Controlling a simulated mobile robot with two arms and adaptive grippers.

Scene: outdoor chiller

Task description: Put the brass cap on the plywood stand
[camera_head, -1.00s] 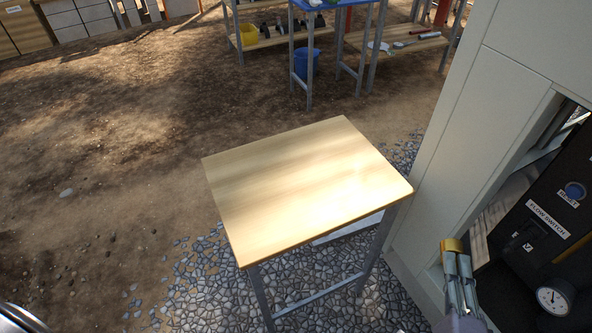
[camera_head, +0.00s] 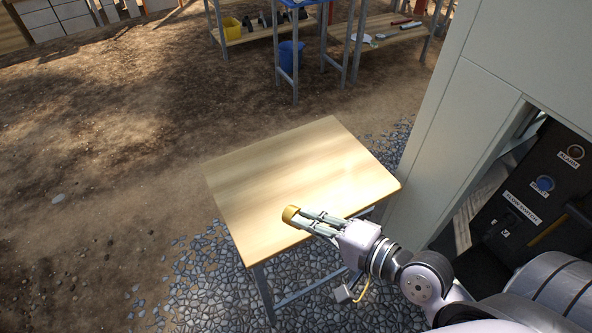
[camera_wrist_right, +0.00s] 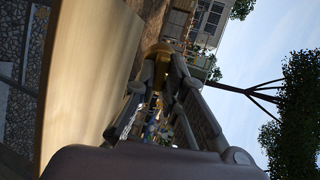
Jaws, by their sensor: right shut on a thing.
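The brass cap (camera_head: 290,214) is a small yellow cylinder at the tips of my right gripper (camera_head: 299,217). The right gripper is shut on it, with the arm reaching in from the lower right. The cap appears over the near part of the plywood stand (camera_head: 290,170), a pale wooden top on grey metal legs. In the right wrist view the cap (camera_wrist_right: 160,50) sits between the fingertips, with the stand's top (camera_wrist_right: 85,75) beside it on the left; whether they touch cannot be told. My left gripper is out of view.
A white cabinet (camera_head: 450,130) stands right of the stand, with a dark control panel (camera_head: 520,190) inside. The stand's top looks bare.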

